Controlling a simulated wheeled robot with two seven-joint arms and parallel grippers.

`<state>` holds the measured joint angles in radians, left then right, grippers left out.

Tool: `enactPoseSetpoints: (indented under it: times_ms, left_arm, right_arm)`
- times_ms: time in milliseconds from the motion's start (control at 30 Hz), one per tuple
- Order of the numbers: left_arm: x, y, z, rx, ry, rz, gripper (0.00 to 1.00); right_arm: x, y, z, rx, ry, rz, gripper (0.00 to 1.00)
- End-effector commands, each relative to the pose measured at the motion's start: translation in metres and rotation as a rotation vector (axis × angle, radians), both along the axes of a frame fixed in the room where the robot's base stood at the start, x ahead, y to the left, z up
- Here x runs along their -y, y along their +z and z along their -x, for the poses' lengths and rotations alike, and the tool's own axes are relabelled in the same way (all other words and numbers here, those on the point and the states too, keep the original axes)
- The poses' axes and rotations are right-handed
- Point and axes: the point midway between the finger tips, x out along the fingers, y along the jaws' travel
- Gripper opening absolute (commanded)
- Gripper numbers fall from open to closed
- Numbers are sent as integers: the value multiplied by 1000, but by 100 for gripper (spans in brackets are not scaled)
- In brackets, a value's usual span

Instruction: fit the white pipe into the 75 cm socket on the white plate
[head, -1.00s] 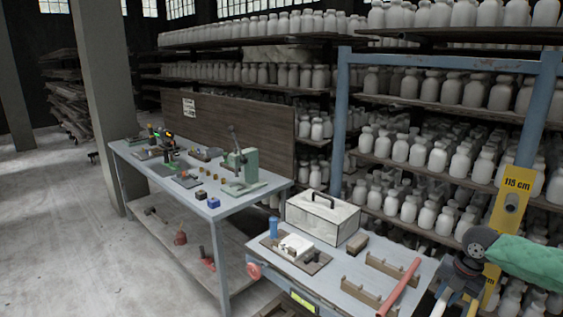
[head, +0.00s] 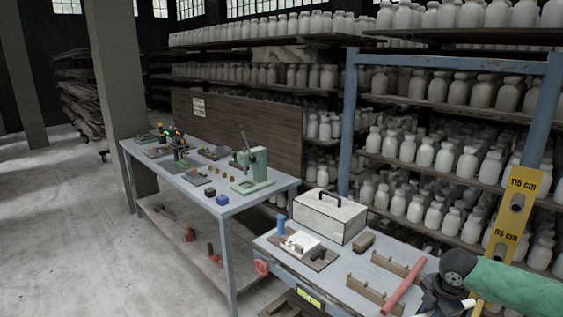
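A tall yellow board (head: 505,216) stands at the right, with labels reading 115 cm and 95 cm and a round grey socket by each. My green-sleeved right arm (head: 515,288) crosses in front of its lower part, and no 75 cm label shows. The dark end of my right arm (head: 440,298) hangs low at the right end of the near bench, in front of the board. Its fingers are not clear, so its opening cannot be told. My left gripper is out of view.
A longer workbench (head: 245,200) stands behind. Open floor lies left; bottle shelves fill the back.

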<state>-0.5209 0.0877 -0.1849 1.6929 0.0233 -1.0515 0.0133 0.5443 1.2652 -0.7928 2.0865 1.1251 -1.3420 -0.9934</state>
Motion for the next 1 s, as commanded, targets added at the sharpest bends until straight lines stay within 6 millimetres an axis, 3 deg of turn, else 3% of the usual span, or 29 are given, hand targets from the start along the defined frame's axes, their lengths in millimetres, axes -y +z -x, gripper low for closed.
enactPoseSetpoints:
  times_ms: [433,1000]
  left_arm:
    - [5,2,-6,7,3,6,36]
    - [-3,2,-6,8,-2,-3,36]
  right_arm:
    - [-70,-23,0,-1,-501,-1,0]
    - [-164,-34,1,-1,-1183,1,0]
